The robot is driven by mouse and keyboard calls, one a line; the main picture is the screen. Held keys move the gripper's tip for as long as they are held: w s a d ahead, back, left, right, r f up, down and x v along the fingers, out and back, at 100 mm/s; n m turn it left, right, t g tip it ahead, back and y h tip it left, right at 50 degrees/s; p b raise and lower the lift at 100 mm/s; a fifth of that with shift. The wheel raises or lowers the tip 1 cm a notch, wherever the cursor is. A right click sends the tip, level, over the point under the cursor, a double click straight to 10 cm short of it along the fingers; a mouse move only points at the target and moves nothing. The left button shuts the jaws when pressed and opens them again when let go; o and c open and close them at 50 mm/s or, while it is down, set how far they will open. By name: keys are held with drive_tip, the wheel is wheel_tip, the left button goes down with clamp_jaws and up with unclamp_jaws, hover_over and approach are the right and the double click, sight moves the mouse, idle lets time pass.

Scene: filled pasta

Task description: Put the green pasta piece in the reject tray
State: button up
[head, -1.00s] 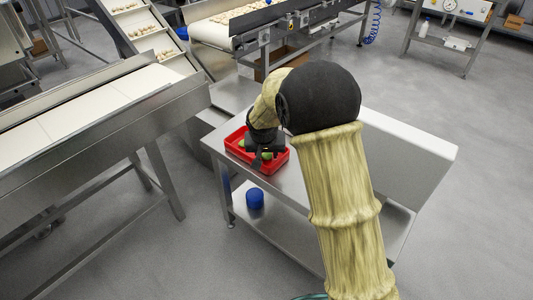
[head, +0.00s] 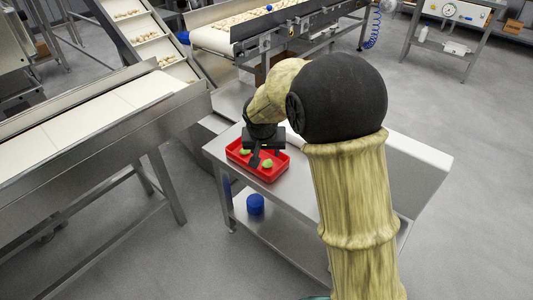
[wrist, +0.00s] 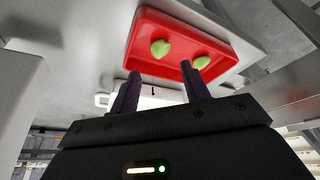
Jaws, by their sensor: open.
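The red reject tray (head: 247,170) stands on the steel table. Two green pasta pieces lie in it, apart from each other: one on the left (head: 245,152) and one on the right (head: 267,164). The wrist view also shows the tray (wrist: 222,30) with both pieces, one at left (wrist: 160,48) and one at right (wrist: 201,62). My gripper (head: 255,158) is above the tray. Its two dark fingers are spread apart with nothing between them in the wrist view (wrist: 161,72). Neither green piece is held.
The steel table (head: 298,190) has bare top in front and to the right of the tray. A blue container (head: 255,204) sits on its lower shelf. A white-belted conveyor (head: 90,125) stands at left. Another conveyor (head: 250,22) carries pale pasta at the back.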

drive_tip(key=v, duration=0.4)
drive_tip(key=shift+p, duration=0.4)
drive_tip(key=s+d+f+g, duration=0.1)
drive_tip(key=s+d, duration=0.7)
drive_tip(key=s, duration=0.2)
drive_tip(key=s+d+f+g, duration=0.1)
drive_tip(key=s+d+f, duration=0.1)
drive_tip(key=s+d, duration=0.7)
drive_tip(key=shift+s+f, duration=0.3)
drive_tip(key=shift+s, duration=0.5)
drive_tip(key=shift+d, duration=0.1)
drive_tip(key=shift+c, duration=0.5)
drive_tip(key=shift+c, duration=0.6)
drive_tip(key=shift+w, duration=0.1)
